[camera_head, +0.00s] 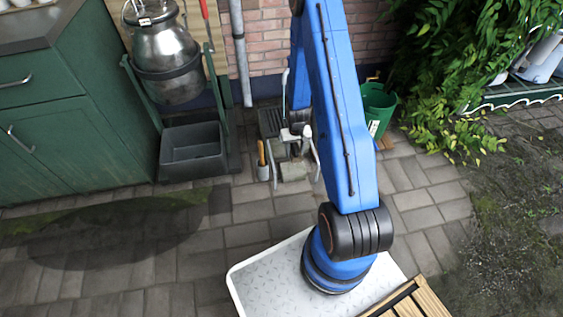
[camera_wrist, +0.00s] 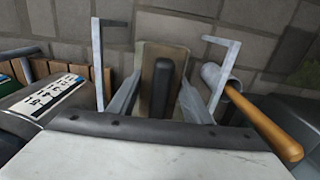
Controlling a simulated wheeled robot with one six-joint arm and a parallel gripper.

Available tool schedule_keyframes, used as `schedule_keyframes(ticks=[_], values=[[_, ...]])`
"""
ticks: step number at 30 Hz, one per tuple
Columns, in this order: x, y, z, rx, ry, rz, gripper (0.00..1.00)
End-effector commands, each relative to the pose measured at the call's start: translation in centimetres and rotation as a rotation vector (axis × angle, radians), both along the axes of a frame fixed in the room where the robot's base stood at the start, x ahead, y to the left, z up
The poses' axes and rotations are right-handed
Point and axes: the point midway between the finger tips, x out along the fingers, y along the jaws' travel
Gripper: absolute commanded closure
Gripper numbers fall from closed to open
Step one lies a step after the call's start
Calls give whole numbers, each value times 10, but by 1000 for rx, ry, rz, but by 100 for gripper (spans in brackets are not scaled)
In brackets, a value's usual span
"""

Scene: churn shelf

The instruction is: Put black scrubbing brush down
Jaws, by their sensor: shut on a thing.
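My gripper (camera_head: 296,183) hangs low over the paving near the brick wall, its two thin grey fingers pointing down. In the wrist view the fingers (camera_wrist: 165,32) stand on either side of a tan block with a dark bar along it, which I take as the black scrubbing brush (camera_wrist: 163,85). The gripper is shut on it. In the head view the brush is small and mostly hidden by the fingers and wrist. I cannot tell whether its underside touches anything.
A grey tub (camera_head: 195,150) under a metal churn (camera_head: 168,60) stands left, a green bucket (camera_head: 377,108) right. Paving in front is clear.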

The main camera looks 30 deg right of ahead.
Motion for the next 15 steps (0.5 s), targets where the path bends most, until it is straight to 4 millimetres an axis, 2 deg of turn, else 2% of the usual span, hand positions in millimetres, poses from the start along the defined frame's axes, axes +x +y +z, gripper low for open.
schedule_keyframes(ticks=[4, 12, 15], values=[[-3, -2, -12, 1, 2, -5, 79], [-3, -2, -50, 1, 2, -4, 79], [-2, -2, -57, 0, 1, -4, 79]])
